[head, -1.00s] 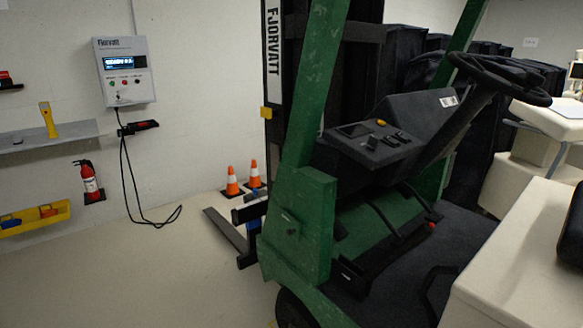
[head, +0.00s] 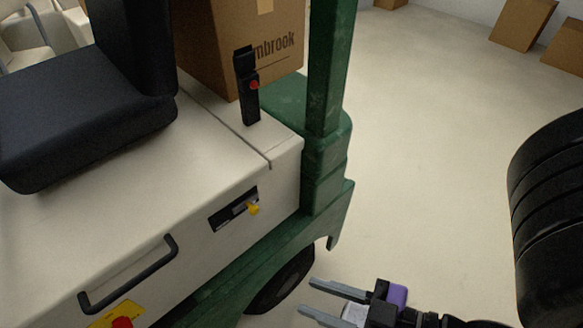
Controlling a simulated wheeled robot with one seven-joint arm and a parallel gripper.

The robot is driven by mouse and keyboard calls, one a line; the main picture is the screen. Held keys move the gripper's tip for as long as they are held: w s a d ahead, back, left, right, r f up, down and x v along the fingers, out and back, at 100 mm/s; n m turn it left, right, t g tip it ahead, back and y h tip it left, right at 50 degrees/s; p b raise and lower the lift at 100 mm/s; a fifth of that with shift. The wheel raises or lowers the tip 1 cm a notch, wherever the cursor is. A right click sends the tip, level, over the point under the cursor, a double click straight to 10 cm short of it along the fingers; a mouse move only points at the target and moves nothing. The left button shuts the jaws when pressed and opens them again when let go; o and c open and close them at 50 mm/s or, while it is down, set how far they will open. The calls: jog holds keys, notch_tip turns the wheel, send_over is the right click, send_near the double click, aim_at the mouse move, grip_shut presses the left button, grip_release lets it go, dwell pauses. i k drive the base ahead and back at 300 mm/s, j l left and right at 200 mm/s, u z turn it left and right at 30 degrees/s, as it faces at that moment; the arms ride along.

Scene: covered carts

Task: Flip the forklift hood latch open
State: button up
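The forklift's cream hood (head: 150,190) fills the left half of the head view, with a black grab handle (head: 130,275) on its side. The hood latch (head: 235,209) is a dark recessed plate with a small yellow lever (head: 253,209), near the hood's rear edge above the green frame. My gripper (head: 305,296) is at the bottom, below and to the right of the latch, apart from it. Its two grey fingers point left and are spread, with nothing seen between them.
A black seat (head: 85,100) sits on the hood. A black upright with a red button (head: 249,88) and a cardboard box (head: 265,45) stand behind it. A green post (head: 330,70) rises at the rear corner. A red button on a yellow plate (head: 120,320) is low left. Open floor (head: 430,130) lies right.

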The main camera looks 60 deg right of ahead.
aim_at(253, 210)
jog(key=z, duration=0.35)
jog(key=k+l+u, duration=0.1)
jog(key=k+l, duration=0.2)
jog(key=k+l+u, duration=0.1)
jog(key=k+l, duration=0.15)
jog(key=k, duration=0.3)
